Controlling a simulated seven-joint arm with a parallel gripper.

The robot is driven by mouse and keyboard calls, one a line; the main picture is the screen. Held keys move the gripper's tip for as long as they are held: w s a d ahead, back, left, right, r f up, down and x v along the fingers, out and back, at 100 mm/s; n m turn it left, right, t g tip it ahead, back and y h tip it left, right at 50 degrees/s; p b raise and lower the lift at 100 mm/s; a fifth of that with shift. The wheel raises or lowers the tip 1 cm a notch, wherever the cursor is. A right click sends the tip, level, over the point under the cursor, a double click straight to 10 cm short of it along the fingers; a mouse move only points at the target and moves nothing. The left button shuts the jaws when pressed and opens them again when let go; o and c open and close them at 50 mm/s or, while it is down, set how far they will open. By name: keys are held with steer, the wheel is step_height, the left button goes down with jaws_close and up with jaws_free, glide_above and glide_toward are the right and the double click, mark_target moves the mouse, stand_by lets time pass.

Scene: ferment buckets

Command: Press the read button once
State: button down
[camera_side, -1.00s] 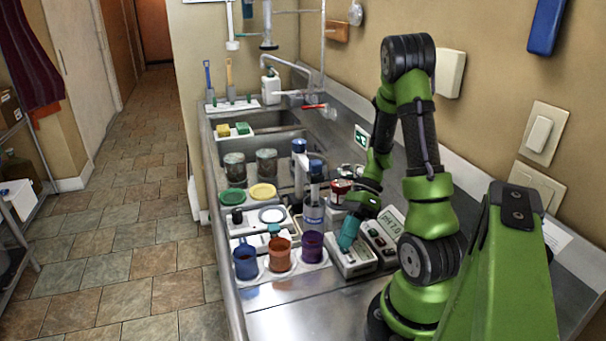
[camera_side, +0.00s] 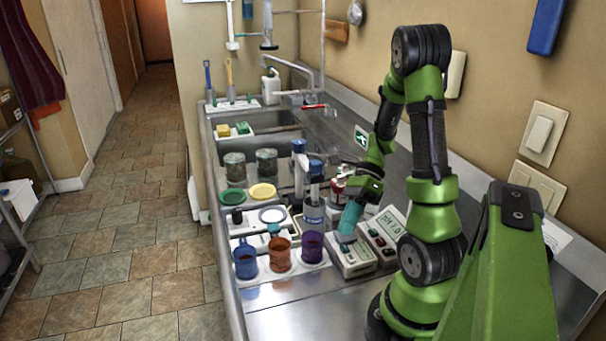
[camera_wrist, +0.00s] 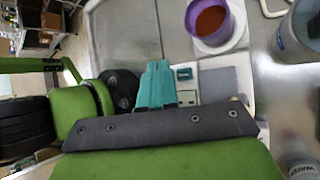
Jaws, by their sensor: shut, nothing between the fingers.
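I cannot read a label, so I cannot tell if this is the read button. A pH meter (camera_side: 385,226) with a lit display reading about 7.0 stands just right of the fingers. The fingers appear slightly above the box; contact is unclear.
Blue (camera_side: 245,262), orange (camera_side: 279,255) and purple (camera_side: 312,246) cups stand left of the box. A bottle with a dark blue top (camera_side: 314,208) stands close behind the fingers. The steel counter (camera_side: 300,318) is clear in front.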

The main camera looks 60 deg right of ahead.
steer(key=shift+r, duration=1.35)
steer(key=shift+s+d+f+n, duration=0.25)
steer(key=shift+f+n, duration=0.15)
steer(key=shift+n, duration=0.2)
steer(key=shift+f+n+h, duration=0.2)
steer(key=shift+n+h, duration=0.4)
steer(key=shift+n, duration=0.3)
steer(key=w+a+r+n+t+h, duration=0.3)
steer(key=a+r+n, duration=0.4)
steer(key=n, duration=0.4)
steer(key=w+a+r+n+t+h, duration=0.2)
steer(key=a+r+n, duration=0.4)
steer(key=a+n, duration=0.4)
steer(key=shift+w+r+n+t+h, duration=0.35)
steer(key=shift+w+n+t+h, duration=0.05)
